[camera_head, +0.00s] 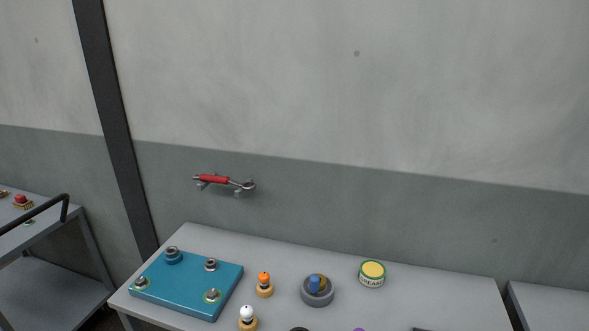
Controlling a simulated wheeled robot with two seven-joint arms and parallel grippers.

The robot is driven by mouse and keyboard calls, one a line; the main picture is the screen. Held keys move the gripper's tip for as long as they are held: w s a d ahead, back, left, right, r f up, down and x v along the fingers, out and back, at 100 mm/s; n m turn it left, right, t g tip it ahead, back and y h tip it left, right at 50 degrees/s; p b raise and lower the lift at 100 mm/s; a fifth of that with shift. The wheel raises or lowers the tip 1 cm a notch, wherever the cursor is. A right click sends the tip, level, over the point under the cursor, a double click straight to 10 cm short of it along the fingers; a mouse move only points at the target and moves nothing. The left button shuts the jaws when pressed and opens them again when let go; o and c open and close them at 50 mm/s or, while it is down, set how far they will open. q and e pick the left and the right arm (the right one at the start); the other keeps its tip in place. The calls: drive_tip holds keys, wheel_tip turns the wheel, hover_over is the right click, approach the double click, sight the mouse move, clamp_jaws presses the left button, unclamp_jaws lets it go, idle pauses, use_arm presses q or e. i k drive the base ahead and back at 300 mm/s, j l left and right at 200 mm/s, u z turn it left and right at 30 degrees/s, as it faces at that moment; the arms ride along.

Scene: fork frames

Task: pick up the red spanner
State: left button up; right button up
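The red spanner (214,179) has a red handle and a grey metal head at its right end. It lies roughly level against the grey-green lower wall, above the back left of the table. Small grey hooks or brackets show under it near both ends and seem to hold it. Neither of my grippers shows in the head view, and nothing is touching the spanner except its supports.
Below stands a grey table (330,262). On it are a teal block (189,286) with several metal rings, an orange-topped peg (264,285), a white-topped peg (247,317), a grey round bowl (317,291) and a yellow-lidded can (372,273). A grey cart (45,250) stands left.

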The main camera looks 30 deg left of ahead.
sight(204, 178)
drive_tip(key=u, duration=1.55)
